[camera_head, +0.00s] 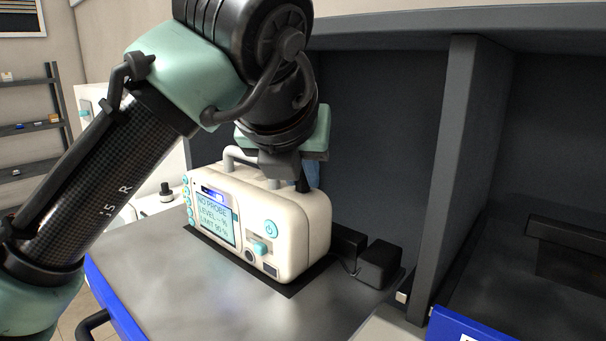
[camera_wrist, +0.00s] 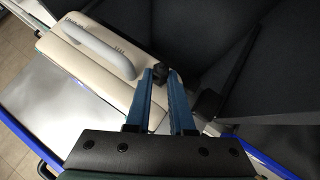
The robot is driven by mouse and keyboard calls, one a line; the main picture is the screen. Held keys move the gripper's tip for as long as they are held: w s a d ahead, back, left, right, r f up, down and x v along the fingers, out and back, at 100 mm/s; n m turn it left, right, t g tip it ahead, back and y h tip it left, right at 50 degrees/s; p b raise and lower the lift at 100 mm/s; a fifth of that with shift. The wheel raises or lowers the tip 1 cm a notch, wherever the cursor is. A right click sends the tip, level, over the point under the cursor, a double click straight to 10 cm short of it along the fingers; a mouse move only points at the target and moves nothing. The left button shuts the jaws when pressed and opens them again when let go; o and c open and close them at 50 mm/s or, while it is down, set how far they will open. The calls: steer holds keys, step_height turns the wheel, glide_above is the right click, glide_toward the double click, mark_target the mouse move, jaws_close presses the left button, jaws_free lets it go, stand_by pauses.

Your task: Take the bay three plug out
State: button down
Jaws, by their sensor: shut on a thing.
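A cream monitor (camera_head: 300,235) stands on a grey metal shelf, its lit screen (camera_head: 215,218) reading "NO PROBE", "LEVEL" and "LIMIT 90 %".
The monitor's grey handle (camera_wrist: 100,48) stands close beside the fingers. Black blocks (camera_head: 378,264) sit at the shelf's right rear corner. A dark upright divider (camera_head: 448,180) stands to the right. The metal shelf (camera_head: 160,270) is clear in front of the monitor.

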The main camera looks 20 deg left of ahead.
steer(key=shift+r, duration=0.25)
steer(key=shift+r+p, duration=2.4)
steer(key=shift+p, duration=0.05)
